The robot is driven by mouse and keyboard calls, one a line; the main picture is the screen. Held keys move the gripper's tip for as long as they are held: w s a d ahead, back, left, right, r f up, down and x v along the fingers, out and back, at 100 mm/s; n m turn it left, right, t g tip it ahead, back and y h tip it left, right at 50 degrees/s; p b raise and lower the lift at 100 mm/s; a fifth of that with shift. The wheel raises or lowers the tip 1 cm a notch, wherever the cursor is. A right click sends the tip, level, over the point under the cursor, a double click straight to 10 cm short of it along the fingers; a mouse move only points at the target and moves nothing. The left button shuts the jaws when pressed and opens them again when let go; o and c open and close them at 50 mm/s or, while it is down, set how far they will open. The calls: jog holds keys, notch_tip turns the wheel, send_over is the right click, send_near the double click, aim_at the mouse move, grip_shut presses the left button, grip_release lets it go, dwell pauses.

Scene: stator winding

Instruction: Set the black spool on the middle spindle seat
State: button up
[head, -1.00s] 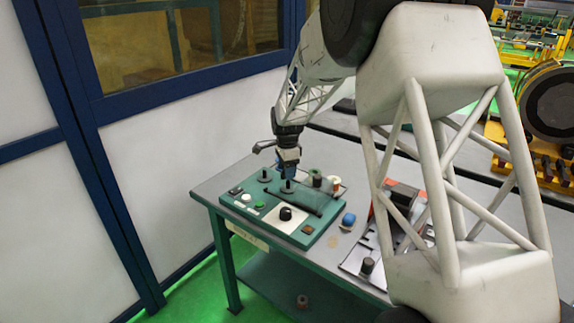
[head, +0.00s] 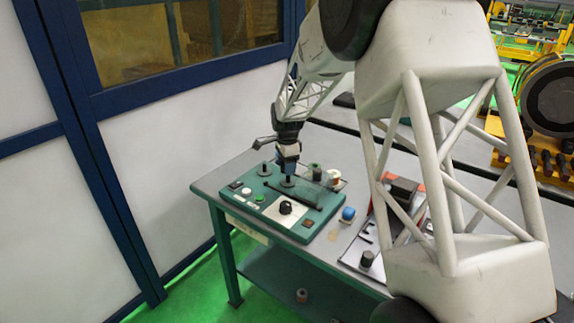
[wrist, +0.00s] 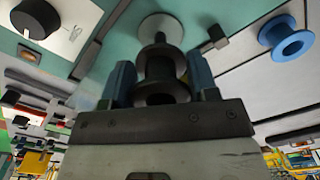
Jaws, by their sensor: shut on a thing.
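My gripper (head: 288,170) points down over the green board (head: 262,212) on the workbench. In the wrist view its blue fingers (wrist: 160,85) are shut on either side of the black spool (wrist: 160,68). A pale round disc (wrist: 162,28) shows on the board just beyond the spool. In the head view a dark spindle seat (head: 287,183) lies right below the fingertips; the spool is mostly hidden there. I cannot tell whether the spool touches the seat. Another spindle seat (head: 264,170) stands empty to the left.
A dark green spool (head: 315,172) and a white-and-red spool (head: 333,177) stand right of the gripper. A blue spool (head: 347,214) is beside the board, and in the wrist view (wrist: 285,38). A black knob (head: 286,207) and a dark bar (head: 310,195) rise from the board.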

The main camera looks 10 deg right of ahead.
jog(key=shift+f, duration=2.25)
dwell(1.6)
jog(key=o, duration=1.2)
jog(key=shift+o, duration=0.2)
jog(key=shift+r, duration=0.1)
jog(key=shift+r, duration=3.35)
jog(key=shift+r, duration=0.1)
